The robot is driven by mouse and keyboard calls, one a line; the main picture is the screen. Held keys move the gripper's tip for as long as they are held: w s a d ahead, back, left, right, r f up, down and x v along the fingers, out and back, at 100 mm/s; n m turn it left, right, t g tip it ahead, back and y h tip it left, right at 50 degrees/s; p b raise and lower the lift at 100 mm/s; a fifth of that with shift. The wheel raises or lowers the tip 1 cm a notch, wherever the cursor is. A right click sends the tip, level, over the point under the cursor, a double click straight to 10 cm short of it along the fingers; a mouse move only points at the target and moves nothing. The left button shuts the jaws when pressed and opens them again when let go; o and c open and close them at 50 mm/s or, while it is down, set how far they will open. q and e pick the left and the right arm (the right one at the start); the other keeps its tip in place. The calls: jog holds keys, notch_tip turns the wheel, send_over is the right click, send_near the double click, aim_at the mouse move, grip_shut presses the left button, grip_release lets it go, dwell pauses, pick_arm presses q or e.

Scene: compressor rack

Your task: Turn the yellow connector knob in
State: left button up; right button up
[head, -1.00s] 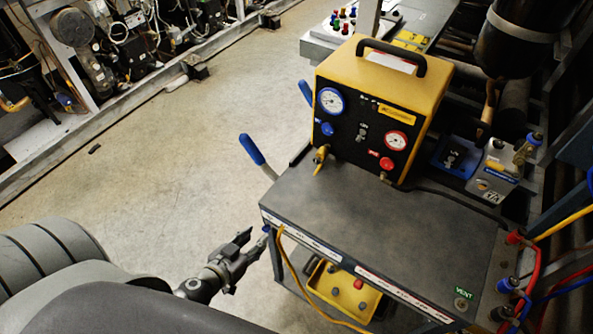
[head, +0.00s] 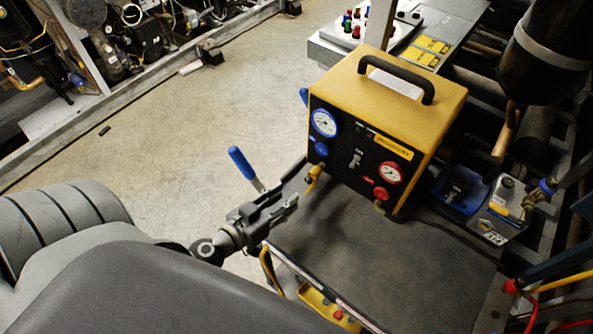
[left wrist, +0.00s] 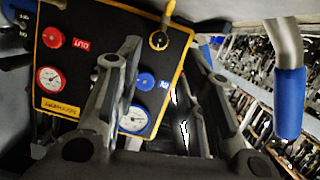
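The yellow box-shaped unit (head: 440,120) stands on the dark cart top, its black panel facing me. The yellow connector knob (head: 314,176) sticks out at the lower left of this panel. It also shows in the left wrist view (left wrist: 159,39), at the panel's top edge, since that picture is upside down. My left gripper (head: 288,203) is over the cart's left edge, just short of the knob and apart from it. In the left wrist view its two fingers (left wrist: 164,52) are spread with nothing held between them. My right gripper is in neither view.
The panel carries a blue gauge (head: 324,123), a red gauge (head: 390,173), a blue knob (head: 321,149) and a red knob (head: 381,193). A blue-handled bar (head: 243,164) rises beside the cart's left edge. The cart top (head: 400,265) is clear in front of the unit.

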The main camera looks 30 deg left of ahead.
aim_at(307, 181)
pick_arm(q)
jog(key=p+x, duration=0.2)
jog(key=x, duration=0.2)
jog(key=shift+r, duration=0.2)
jog(key=p+x, duration=0.1)
jog(key=x, duration=0.3)
jog(key=shift+w+f, duration=0.1)
jog(key=shift+w, duration=0.1)
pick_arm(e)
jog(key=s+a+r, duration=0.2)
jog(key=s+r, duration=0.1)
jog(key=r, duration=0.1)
pick_arm(q)
jog(key=shift+s+a+f+n+h+b, duration=0.2)
jog(key=shift+f+n+h+b, duration=0.4)
jog(key=shift+b, duration=0.65)
jog(key=n+h+b, duration=0.1)
jog(key=n+b, duration=0.2)
jog(key=b, duration=0.3)
jog(key=shift+a+r+n+h+b, duration=0.1)
jog(key=shift+r+n+h+b, duration=0.05)
jog(key=shift+n+h+b, duration=0.45)
jog(key=shift+r+n+t+h, duration=0.15)
jog(key=shift+n+t+h, duration=0.2)
jog(key=shift+n, duration=0.75)
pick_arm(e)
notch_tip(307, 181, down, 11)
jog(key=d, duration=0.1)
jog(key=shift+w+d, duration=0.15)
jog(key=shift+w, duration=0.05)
